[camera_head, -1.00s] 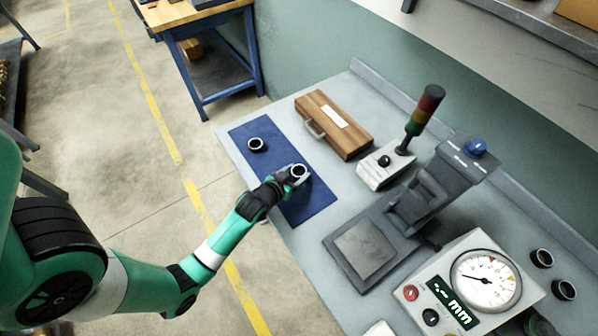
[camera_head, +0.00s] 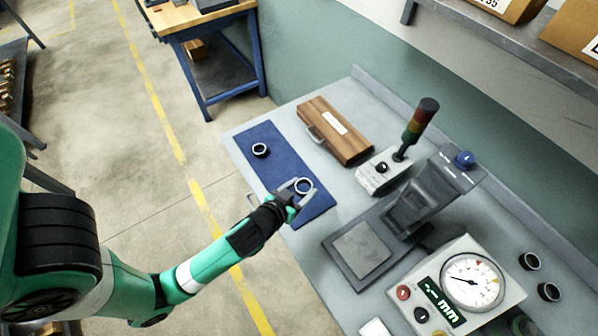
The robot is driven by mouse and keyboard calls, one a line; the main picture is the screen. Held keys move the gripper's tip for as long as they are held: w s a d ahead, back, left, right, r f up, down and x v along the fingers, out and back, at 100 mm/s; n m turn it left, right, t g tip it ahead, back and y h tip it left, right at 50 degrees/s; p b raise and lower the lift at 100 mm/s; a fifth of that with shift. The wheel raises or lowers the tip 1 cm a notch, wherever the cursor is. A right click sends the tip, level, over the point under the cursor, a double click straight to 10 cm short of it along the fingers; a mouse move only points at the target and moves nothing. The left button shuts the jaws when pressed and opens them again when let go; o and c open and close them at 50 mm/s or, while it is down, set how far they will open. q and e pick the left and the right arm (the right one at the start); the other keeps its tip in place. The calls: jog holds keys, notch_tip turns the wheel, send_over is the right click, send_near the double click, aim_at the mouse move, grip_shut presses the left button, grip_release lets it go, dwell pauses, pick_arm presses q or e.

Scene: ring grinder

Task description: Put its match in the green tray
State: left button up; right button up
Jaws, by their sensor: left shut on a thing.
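A dark ring with a light rim (camera_head: 260,150) lies on the blue mat (camera_head: 255,133), toward its far left end. A second, similar ring (camera_head: 304,185) is between the fingers of my left gripper (camera_head: 299,188), over the near right part of the mat. My left gripper is shut on this ring; whether the ring touches the mat is hard to tell. Two more dark rings, one (camera_head: 529,261) and another (camera_head: 549,292), stand on the bench at the right. No green tray shows. My right gripper is not in view.
A wooden case (camera_head: 335,131) lies behind the mat. To the right are a signal lamp on a white box (camera_head: 377,174), a dark grey machine (camera_head: 362,250) and a dial gauge with a display reading "-.-- mm" (camera_head: 472,283). The bench's front edge runs beside the mat.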

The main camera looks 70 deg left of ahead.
pick_arm(q)
jog(key=d+p, duration=0.1)
jog(key=d+r+p, duration=0.1)
jog(key=s+d+r+p, duration=0.1)
jog(key=d+p, duration=0.1)
jog(key=shift+s, duration=0.1)
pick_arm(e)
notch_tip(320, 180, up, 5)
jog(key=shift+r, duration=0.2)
